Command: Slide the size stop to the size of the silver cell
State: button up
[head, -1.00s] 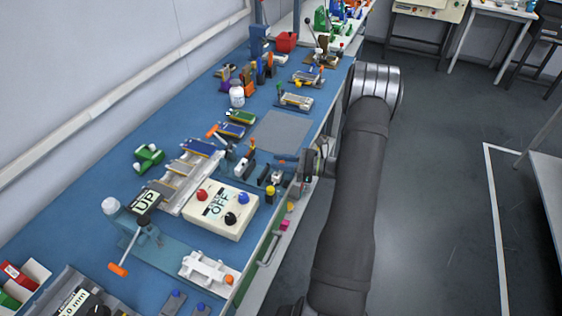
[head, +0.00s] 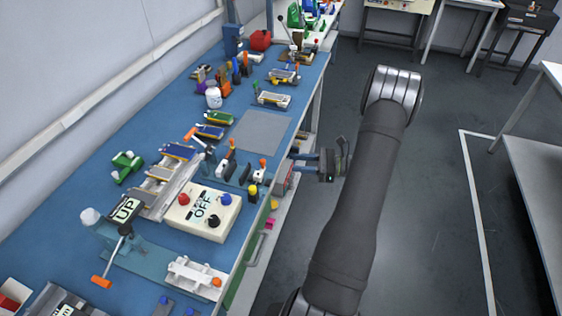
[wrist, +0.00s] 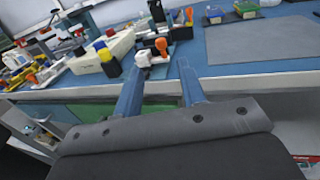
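My gripper (head: 293,163) is at the bench's front edge, its two blue fingers apart and pointing at the bench. In the wrist view the fingers (wrist: 164,68) are spread with nothing held between them. Just beyond the left fingertip is a small white block with an orange knob (wrist: 160,45); it also shows in the head view (head: 261,170). I cannot tell for certain which part is the size stop. Flat silver cells (head: 158,186) lie in a tray left of the OFF box; another silver piece (head: 273,99) sits in a holder farther back. I cannot tell which is the task's cell.
The cream OFF box (head: 202,212) with red, blue and black knobs stands nearby. A black piece with a yellow knob (head: 253,193) stands at the edge. A grey mat (head: 262,131) is bare. A white fixture (head: 195,273) and an orange-handled lever (head: 102,281) are nearer.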

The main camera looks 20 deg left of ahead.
aim_at(262, 160)
jog(key=v, duration=0.5)
jog(key=shift+a, duration=0.15)
jog(key=x, duration=1.7)
jog(key=shift+a, duration=0.25)
